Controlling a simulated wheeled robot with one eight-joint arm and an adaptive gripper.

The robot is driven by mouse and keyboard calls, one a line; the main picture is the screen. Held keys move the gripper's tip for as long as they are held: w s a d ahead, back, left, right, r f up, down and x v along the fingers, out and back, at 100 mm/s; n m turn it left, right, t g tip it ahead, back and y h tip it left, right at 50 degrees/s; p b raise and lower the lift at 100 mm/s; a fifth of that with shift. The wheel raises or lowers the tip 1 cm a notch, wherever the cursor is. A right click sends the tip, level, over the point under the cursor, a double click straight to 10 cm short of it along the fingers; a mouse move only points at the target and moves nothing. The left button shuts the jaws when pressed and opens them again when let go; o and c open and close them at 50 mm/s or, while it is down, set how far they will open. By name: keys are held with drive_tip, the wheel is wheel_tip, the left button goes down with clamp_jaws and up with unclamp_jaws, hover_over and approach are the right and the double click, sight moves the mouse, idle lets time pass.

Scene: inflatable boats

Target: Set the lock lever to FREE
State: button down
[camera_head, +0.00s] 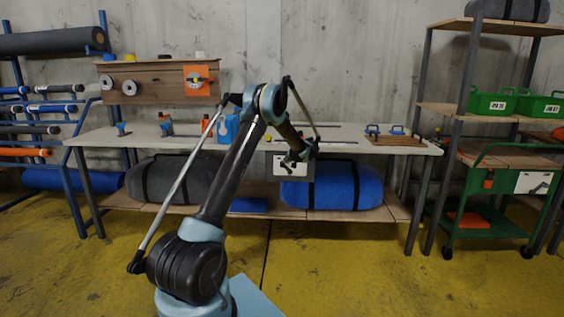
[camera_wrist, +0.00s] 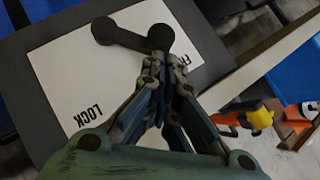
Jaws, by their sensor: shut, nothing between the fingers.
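The lock lever (camera_wrist: 132,35) is a short dark bar with two rounded ends on a white label plate (camera_wrist: 60,70) in the wrist view. Its larger rounded end lies beside the partly hidden FREE print (camera_wrist: 181,68); the other end lies to the left. The LOCK print (camera_wrist: 85,113) is at the plate's lower left, away from the bar. My gripper (camera_wrist: 156,62) is shut and empty, its tips right at the larger end; I cannot tell whether they touch. In the head view, my gripper (camera_head: 293,162) is in front of the plate (camera_head: 282,171) under the bench edge.
The workbench (camera_head: 350,145) carries a blue container (camera_head: 229,129) and blue-handled items (camera_head: 385,130). Rolled blue and dark bundles (camera_head: 345,187) lie on the shelf below. A green cart (camera_head: 495,195) stands at right. The yellow floor in front is clear.

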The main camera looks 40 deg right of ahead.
drive_tip(key=shift+w+a, duration=0.15)
idle(0.3)
drive_tip(key=w+d+r+v, duration=0.1)
drive_tip(key=d+r+v, duration=0.1)
drive_tip(key=v, duration=1.1)
idle(0.4)
